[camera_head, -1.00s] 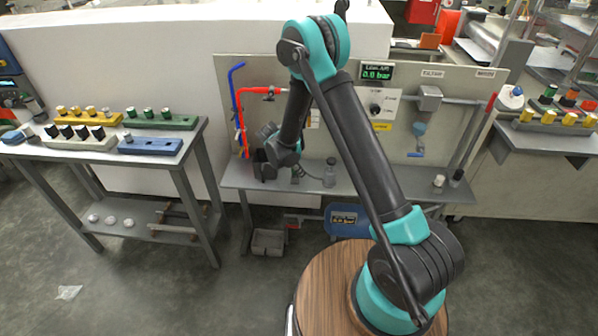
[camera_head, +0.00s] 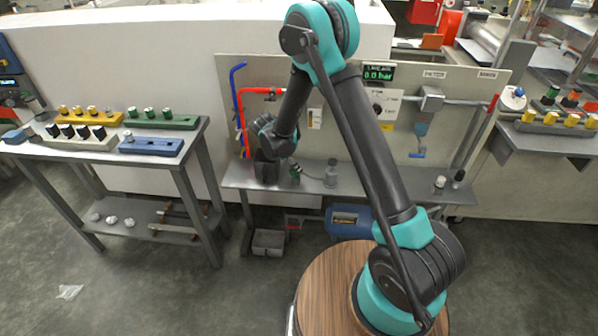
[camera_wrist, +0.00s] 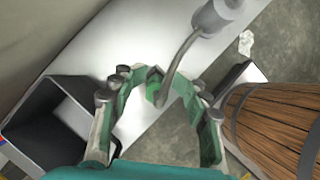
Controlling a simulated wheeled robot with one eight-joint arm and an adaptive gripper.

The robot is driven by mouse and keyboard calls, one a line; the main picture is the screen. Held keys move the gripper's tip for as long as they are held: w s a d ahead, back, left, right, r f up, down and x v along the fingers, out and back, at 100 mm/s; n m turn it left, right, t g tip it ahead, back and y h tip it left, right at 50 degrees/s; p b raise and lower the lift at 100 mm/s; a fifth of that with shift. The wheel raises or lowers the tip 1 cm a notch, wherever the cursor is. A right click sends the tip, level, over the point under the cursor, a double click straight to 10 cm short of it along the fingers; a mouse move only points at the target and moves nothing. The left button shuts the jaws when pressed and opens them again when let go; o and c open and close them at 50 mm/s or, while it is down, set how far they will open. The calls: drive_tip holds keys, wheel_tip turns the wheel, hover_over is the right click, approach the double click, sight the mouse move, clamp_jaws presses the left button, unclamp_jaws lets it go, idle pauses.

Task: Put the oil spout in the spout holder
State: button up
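In the wrist view, a thin curved grey oil spout (camera_wrist: 178,60) runs from a grey can (camera_wrist: 214,16) to a green end piece (camera_wrist: 153,92). My gripper (camera_wrist: 158,84) is open, its green-padded fingers on either side of this green end; contact cannot be told. A dark, open-topped box, seemingly the spout holder (camera_wrist: 28,108), stands to the left of the fingers. In the head view, the box (camera_head: 266,170) and the can (camera_head: 331,174) stand on the grey bench, with the green end (camera_head: 296,173) between them. My fingers are not clear there.
The grey bench shelf (camera_head: 350,190) is narrow, with a panel (camera_head: 340,100) of red and blue pipes behind it. Two small items (camera_head: 440,183) stand at its right end. A side table (camera_head: 100,155) with coloured blocks is at the left.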

drive_tip(key=v, duration=0.7)
drive_tip(key=s+d+r+m+y, duration=0.1)
drive_tip(key=s+d+r+m, duration=0.35)
drive_tip(key=d, duration=0.45)
drive_tip(key=s+d+r+m+y, duration=0.25)
drive_tip(key=d+r+m, duration=0.3)
drive_tip(key=d, duration=0.35)
drive_tip(key=s+d+m, duration=0.5)
drive_tip(key=s+m, duration=0.2)
drive_tip(key=s, duration=0.1)
drive_tip(key=s+d+f+m+t+y, duration=0.1)
drive_tip(key=s+d+m, duration=0.5)
drive_tip(key=s, duration=0.3)
drive_tip(key=shift+m, duration=0.7)
drive_tip(key=shift+s, duration=0.1)
drive_tip(key=shift+c, duration=1.1)
